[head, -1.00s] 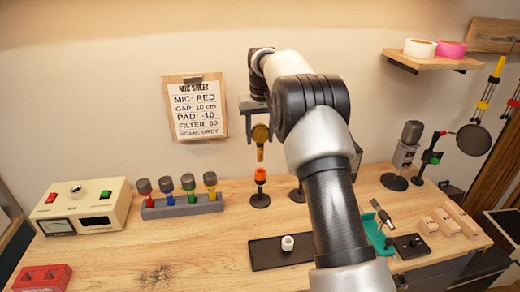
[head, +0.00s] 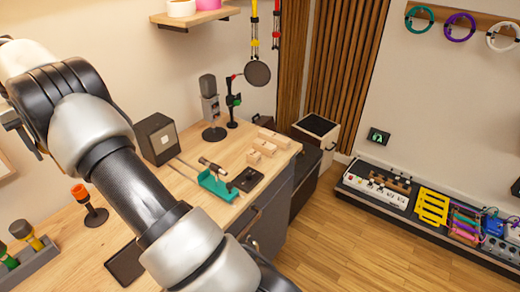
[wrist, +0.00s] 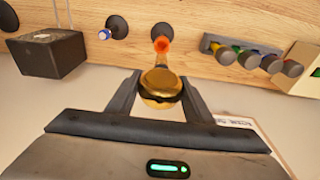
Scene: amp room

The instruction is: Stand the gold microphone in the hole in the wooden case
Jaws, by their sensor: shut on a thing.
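The gold microphone (wrist: 160,84) is in the wrist view, its round head between the fingers of my gripper (wrist: 161,90). The gripper is shut on it and holds it up off the bench. Its lower end is hidden or merges with the orange-topped stand behind it. In the head view my arm fills the left side, and the microphone is not in view. Several light wooden pieces (head: 263,148) sit at the bench's right end. I cannot make out a hole there, nor tell which thing is the wooden case.
The orange-topped stand (head: 90,205) is near my arm. A dark box (head: 157,139), a teal tray (head: 217,186), a black plate (head: 246,179) and a grey microphone (head: 213,108) stand on the bench. A pale box with a dark top (head: 316,133) is beyond its right end.

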